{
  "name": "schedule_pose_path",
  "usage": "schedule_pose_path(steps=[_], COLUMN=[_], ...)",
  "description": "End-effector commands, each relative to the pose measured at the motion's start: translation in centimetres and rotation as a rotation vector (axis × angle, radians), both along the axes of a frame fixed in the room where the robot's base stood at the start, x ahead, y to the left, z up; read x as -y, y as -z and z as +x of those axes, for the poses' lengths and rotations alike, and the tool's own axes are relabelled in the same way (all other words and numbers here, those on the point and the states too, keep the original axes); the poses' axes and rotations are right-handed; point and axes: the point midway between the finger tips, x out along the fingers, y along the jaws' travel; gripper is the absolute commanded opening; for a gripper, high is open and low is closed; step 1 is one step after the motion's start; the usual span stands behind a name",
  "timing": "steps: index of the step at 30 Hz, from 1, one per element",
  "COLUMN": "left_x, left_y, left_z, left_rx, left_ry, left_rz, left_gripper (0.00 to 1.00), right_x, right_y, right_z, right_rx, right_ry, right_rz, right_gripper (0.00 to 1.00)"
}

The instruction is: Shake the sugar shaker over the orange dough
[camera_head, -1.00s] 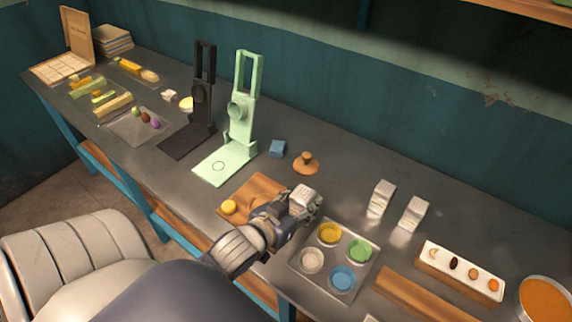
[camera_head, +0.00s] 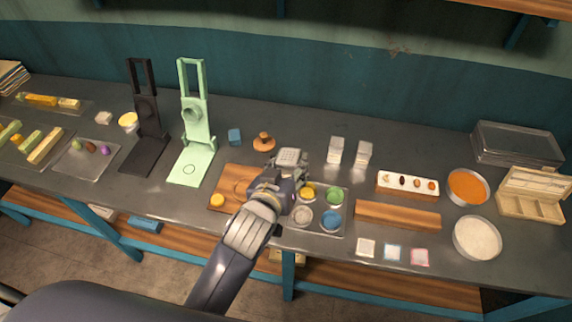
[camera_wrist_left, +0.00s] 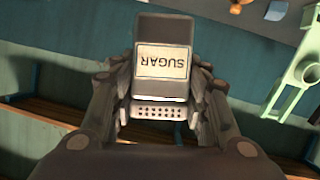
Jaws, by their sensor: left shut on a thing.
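My left gripper (camera_head: 290,172) is shut on the sugar shaker (camera_head: 289,156), above the right part of a wooden board (camera_head: 231,181). In the left wrist view the shaker (camera_wrist_left: 164,62) is a grey block between the fingers (camera_wrist_left: 165,105). Its SUGAR label reads upside down there, and its dotted, holed end is at the bottom of that picture. A small round yellow-orange dough piece (camera_head: 217,200) lies on the board's left part, left of the gripper and apart from it. The gripper and arm hide part of the board. My right gripper is out of view.
A tray of coloured cups (camera_head: 331,219) sits right of the gripper. Two pale shakers (camera_head: 336,150) stand behind it. A green press (camera_head: 194,130) and a black press (camera_head: 146,125) stand left. A bowl of orange contents (camera_head: 467,187) is at the right.

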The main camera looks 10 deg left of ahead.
Motion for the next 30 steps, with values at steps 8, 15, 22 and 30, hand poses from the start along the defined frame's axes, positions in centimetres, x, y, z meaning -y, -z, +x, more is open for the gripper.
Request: schedule_pose_path(steps=[8, 15, 22, 30], left_x=[-2.2, -3.0, -3.7, -4.5], left_y=[2.1, 3.6, 4.3, 5.2], left_z=[0.0, 0.1, 0.1, 0.1], left_rx=[-0.016, -0.018, -0.021, -0.029], left_ry=[-0.002, -0.001, -0.001, -0.001], left_rz=[-0.377, -0.593, -0.748, -0.919], left_gripper=[0.14, 0.14, 0.14, 0.14], right_x=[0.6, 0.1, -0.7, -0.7], right_y=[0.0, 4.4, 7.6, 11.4], right_z=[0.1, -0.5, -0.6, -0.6], right_rx=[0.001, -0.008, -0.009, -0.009], right_ry=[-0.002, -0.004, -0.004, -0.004], right_rz=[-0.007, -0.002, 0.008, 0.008], right_gripper=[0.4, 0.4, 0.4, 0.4])
